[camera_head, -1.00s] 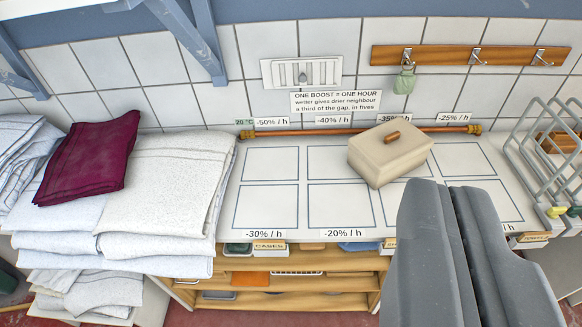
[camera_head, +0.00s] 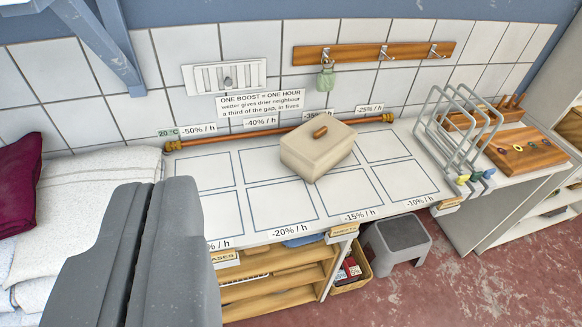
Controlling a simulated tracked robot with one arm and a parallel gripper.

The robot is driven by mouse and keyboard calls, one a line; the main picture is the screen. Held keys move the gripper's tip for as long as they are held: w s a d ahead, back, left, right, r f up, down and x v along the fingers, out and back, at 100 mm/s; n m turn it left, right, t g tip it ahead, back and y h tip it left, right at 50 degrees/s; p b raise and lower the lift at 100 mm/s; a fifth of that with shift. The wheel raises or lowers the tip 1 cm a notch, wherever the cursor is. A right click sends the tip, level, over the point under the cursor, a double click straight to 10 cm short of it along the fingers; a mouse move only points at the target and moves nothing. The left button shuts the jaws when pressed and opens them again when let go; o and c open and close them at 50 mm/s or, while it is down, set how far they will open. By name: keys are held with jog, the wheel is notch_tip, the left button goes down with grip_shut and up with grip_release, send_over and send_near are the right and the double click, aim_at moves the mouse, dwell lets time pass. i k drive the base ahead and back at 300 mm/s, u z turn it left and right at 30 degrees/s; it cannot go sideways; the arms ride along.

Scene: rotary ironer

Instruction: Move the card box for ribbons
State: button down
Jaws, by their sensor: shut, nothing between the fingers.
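A beige lidded box (camera_head: 318,152) with a brown knob sits on the white counter, across the outlined cells near the back. I cannot tell whether it is the card box for ribbons. My gripper (camera_head: 160,190) is shut and empty, large at the lower left. It is apart from the beige box and hides part of the counter's left end and the towels. Labelled bins show on the shelves below the counter, including one marked "ASES" (camera_head: 224,257); other labels are too small to read.
White towels (camera_head: 95,195) and a maroon cloth (camera_head: 18,185) lie at left. A grey step stool (camera_head: 398,240) and a crate (camera_head: 352,272) are on the floor. Front cells are bare.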

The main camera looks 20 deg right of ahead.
aim_at(308, 173)
jog(key=u, duration=0.05)
jog(key=i, duration=1)
jog(key=z, duration=0.1)
